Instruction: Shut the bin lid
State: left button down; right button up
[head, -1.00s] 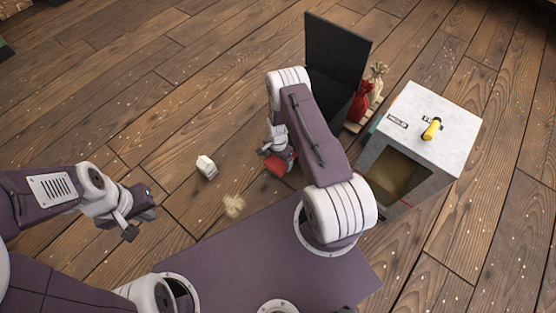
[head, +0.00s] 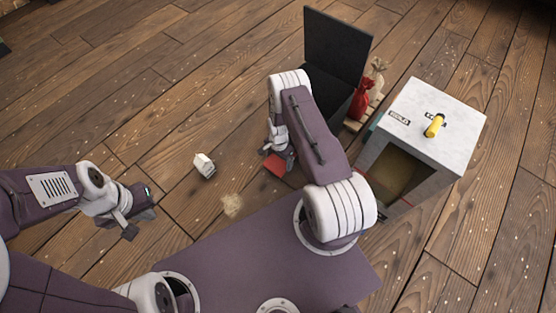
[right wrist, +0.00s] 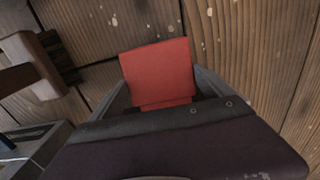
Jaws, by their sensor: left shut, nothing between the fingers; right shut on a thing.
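A dark grey bin (head: 322,90) stands at the back middle in the head view, partly hidden behind my right arm. Its flat dark lid (head: 338,45) is raised and stands upright at the back. My right gripper (head: 276,158) is in front of the bin, low, and is shut on a flat red thing (head: 272,165). In the right wrist view the red thing (right wrist: 160,75) sticks out beyond the fingers over the plank floor. My left gripper (head: 134,222) is shut and empty at the left, well apart from the bin.
A pale cabinet (head: 455,107) with a yellow handle (head: 434,126) on top and an open front stands right. Red and tan sacks (head: 363,97) sit between bin and cabinet. A small white block (head: 204,165) and a tan spill (head: 231,205) lie on the floor. The left floor is mostly clear.

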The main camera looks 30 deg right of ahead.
aim_at(280, 160)
jog(key=shift+w+d+r, duration=0.1)
jog(key=shift+w+d, duration=0.15)
jog(key=shift+d, duration=0.05)
dwell(0.6)
jog(key=o, duration=1.8)
jog(key=shift+s, duration=0.1)
notch_tip(280, 160, up, 9)
jog(key=p, duration=0.6)
jog(key=shift+p, duration=0.3)
